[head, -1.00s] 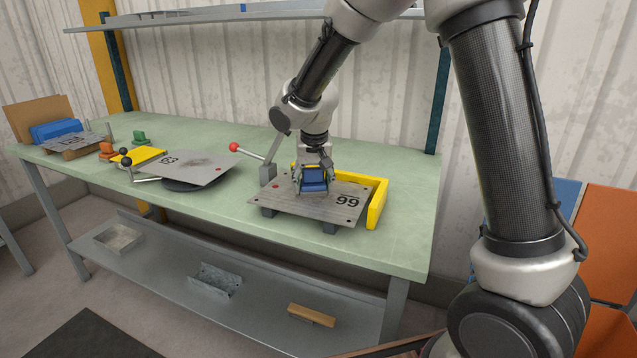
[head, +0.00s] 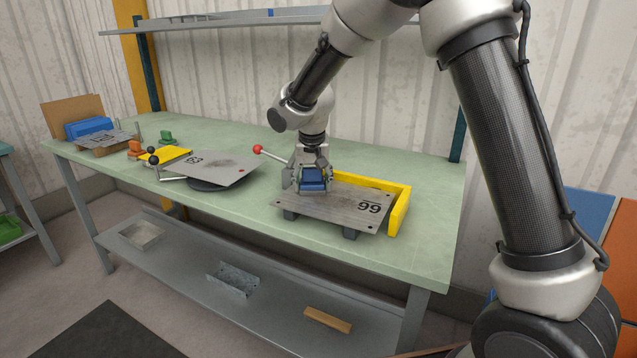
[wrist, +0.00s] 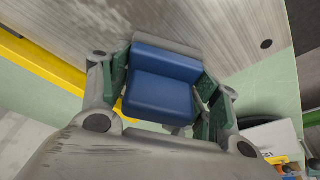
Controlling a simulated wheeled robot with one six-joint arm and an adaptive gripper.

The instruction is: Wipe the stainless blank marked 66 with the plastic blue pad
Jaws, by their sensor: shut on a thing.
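The stainless blank marked 66 (head: 335,206) lies on dark supports on the bench, its number near the right end. My gripper (head: 313,180) is shut on the blue pad (head: 313,179), at the blank's back left part. In the wrist view the pad (wrist: 160,88) sits between both fingers, and the brushed face of the blank (wrist: 225,28) spreads beyond it. The pad is at or just above the blank; I cannot tell whether it touches. Its underside is hidden.
A yellow angled stop (head: 400,212) borders the blank's back and right. A red-knobbed lever (head: 258,149) stands at its left. The green bench top (head: 430,235) is clear at right.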

